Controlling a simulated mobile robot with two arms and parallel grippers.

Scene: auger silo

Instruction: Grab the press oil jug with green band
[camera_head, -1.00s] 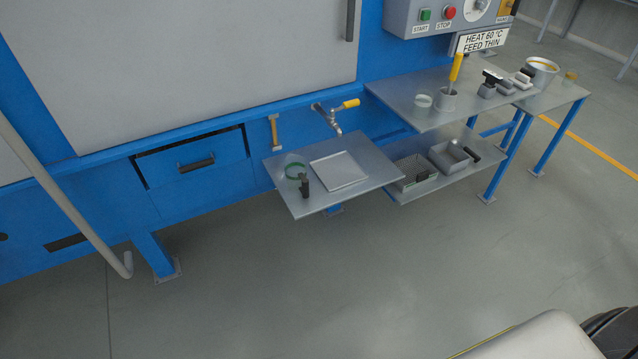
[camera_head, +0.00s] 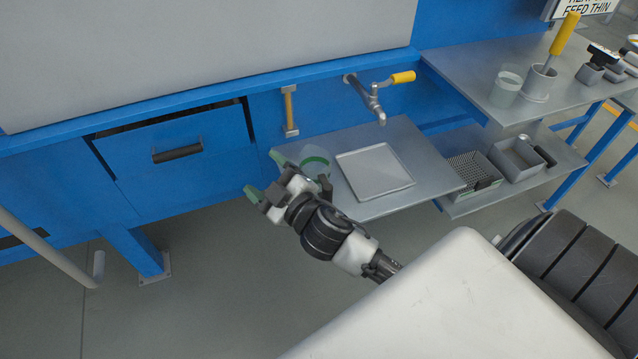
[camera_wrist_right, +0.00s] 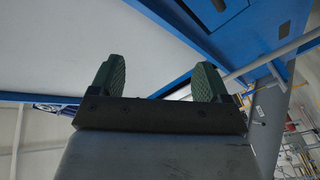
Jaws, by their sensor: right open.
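The press oil jug with green band (camera_head: 317,158) is a clear vessel with a green ring, standing on the low grey shelf under the tap. Its lower part is partly hidden behind my right gripper (camera_head: 266,177). That gripper is open, its green-padded fingers pointing left, in front of and to the left of the jug. In the right wrist view the two fingers (camera_wrist_right: 159,80) are apart with nothing between them. The jug does not show in that view. My left gripper is not in view.
A flat square tray (camera_head: 376,171) lies right of the jug. A tap with a yellow handle (camera_head: 402,77) juts out above the shelf. Another clear vessel (camera_head: 506,88) stands on the higher table. A blue drawer (camera_head: 175,152) is at left. The floor in front is clear.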

